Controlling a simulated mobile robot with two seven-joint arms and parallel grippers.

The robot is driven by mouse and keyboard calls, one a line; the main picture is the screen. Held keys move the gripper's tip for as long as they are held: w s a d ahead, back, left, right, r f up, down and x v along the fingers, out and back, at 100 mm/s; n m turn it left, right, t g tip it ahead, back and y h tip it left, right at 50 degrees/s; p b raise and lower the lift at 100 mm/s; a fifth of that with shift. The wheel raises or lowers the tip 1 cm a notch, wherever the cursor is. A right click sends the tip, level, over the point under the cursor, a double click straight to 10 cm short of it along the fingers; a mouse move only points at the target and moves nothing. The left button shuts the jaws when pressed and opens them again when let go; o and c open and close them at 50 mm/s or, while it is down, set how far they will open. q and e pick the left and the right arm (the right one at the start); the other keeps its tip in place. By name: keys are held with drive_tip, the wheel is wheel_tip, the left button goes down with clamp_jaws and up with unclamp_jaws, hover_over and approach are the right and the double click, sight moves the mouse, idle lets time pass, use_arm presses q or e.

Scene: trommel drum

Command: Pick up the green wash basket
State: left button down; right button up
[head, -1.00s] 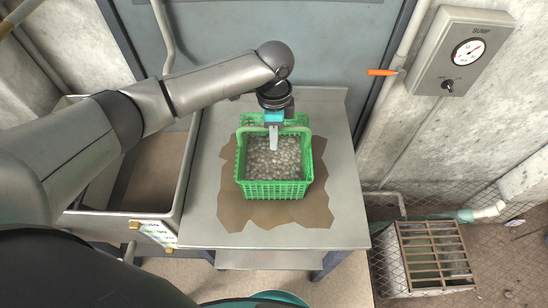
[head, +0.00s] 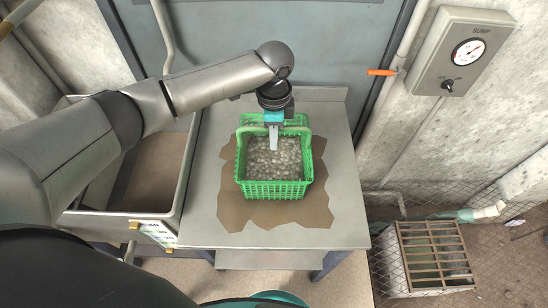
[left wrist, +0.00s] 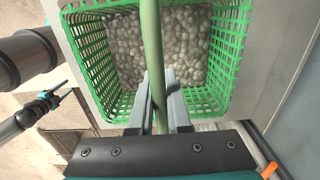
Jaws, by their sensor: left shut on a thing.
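The green wash basket (head: 274,190) stands upright on a brown patch on the metal table, filled with grey pebbles (head: 274,160). My left gripper (head: 273,140) reaches down over the basket's far side. In the left wrist view its two grey fingers (left wrist: 159,100) are shut on the basket's green handle bar (left wrist: 151,50), which runs up through the middle of the picture. Whether the basket's bottom touches the table cannot be told.
The metal table (head: 340,215) has bare room around the basket. A sink (head: 150,180) lies to its left. A grey wall panel with a gauge (head: 460,52) and an orange handle (head: 381,72) are at the right. A slatted metal crate (head: 434,255) stands on the floor.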

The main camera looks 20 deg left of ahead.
use_arm(q)
drive_tip(key=shift+w+r, duration=0.1)
idle(0.3)
wheel_tip(320, 180, up, 20)
drive_tip(key=p, duration=0.2)
drive_tip(key=shift+p, duration=0.3)
use_arm(e)
wheel_tip(320, 180, up, 3)
drive_tip(key=shift+f, duration=0.2)
